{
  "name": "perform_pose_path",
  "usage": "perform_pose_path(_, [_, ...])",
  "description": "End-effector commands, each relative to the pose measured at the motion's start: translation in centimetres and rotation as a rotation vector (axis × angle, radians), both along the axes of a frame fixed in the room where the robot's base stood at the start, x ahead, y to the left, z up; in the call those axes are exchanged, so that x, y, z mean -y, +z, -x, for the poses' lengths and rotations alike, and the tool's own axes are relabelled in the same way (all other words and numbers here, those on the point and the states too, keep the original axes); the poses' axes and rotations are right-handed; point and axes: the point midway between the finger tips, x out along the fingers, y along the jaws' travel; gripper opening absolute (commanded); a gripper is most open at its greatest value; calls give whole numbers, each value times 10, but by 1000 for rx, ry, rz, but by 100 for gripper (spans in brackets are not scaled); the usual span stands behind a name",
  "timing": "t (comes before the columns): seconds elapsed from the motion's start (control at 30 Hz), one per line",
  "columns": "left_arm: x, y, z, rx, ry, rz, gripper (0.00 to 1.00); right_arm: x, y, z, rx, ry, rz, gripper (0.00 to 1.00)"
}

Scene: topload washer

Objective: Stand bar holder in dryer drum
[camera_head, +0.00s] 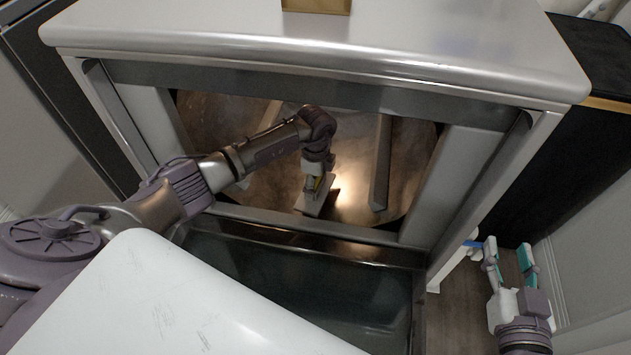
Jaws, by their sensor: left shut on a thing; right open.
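The dryer drum (405,165) is seen through the front opening of a pale metal dryer (300,50). My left arm reaches in through the opening. My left gripper (317,188) is inside the drum, pointing down and shut on the bar holder (314,205). The bar holder is a small pale, flat-looking piece low in the drum near the front lip. The gripper partly hides it, and I cannot tell whether it touches the drum floor. My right gripper (510,262) is open and empty, outside the dryer at the lower right.
The open dryer door (320,285) lies below the opening. The opening's frame surrounds my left arm, and a drum fin (381,165) stands right of the gripper. A gold-coloured object (316,5) sits on the dryer top. A black cabinet (585,150) stands at the right.

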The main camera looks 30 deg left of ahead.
Motion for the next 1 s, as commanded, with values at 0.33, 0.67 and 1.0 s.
perform_pose_path(0.33, [0,-4,0,1,0,0,28,-3,11,-3,60,6,-14,45])
perform_pose_path(0.67, [0,-8,0,0,0,0,28,-5,22,-5,123,11,-29,45])
perform_pose_path(1.0, [0,-12,0,1,0,0,28,-6,31,-6,177,14,-42,45])
